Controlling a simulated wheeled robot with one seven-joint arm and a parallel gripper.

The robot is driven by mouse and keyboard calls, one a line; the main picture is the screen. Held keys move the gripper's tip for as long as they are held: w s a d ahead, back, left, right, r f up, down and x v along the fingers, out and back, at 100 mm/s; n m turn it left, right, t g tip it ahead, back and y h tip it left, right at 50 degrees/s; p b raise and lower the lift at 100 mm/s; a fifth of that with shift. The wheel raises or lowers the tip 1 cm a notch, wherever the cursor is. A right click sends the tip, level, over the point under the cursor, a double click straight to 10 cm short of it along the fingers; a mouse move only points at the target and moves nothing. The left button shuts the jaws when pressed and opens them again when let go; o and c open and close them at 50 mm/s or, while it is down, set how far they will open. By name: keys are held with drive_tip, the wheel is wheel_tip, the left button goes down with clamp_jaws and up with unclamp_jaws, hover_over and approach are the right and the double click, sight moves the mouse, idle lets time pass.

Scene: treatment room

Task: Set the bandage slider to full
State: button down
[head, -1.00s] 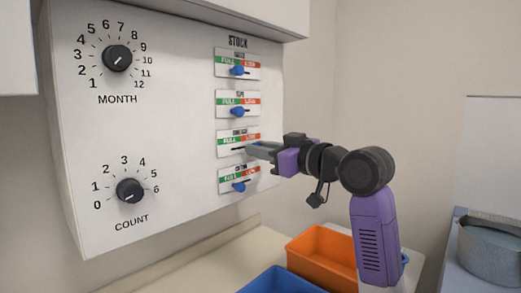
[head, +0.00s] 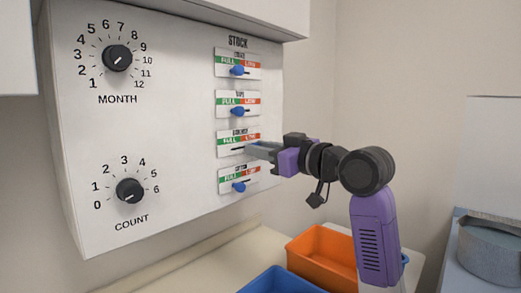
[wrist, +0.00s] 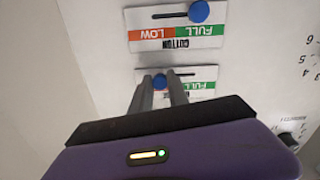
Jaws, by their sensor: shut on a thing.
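The bandage slider plate (head: 232,140) is the third one down under STOCK in the head view, green FULL on the left and red LOW on the right. Its bare slot shows left of my gripper (head: 250,147), so the knob stands toward the LOW side. In the wrist view, which is upside down, the blue bandage knob (wrist: 160,81) sits between the two fingers of my gripper (wrist: 162,84), which are shut on it. The plate (wrist: 205,75) is partly hidden there by the fingers.
Similar sliders sit above (head: 238,111) and below, the cotton slider (head: 239,187) being close under my gripper. MONTH (head: 117,58) and COUNT (head: 130,190) dials are on the panel's left. An orange bin (head: 325,258) and a blue bin (head: 280,281) stand on the counter below.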

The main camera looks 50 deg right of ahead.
drive_tip(key=a+p, duration=0.1)
drive_tip(key=a, duration=0.3)
drive_tip(key=shift+s+a+r, duration=0.1)
drive_tip(key=shift+a, duration=0.05)
drive_tip(key=shift+a+p, duration=0.3)
drive_tip(key=shift+a, duration=0.2)
drive_tip(key=c, duration=1.3)
unclamp_jaws()
drive_tip(key=shift+a, duration=0.15)
approach(232, 150)
drive_tip(key=shift+s+a, duration=0.15)
drive_tip(key=shift+s, duration=0.75)
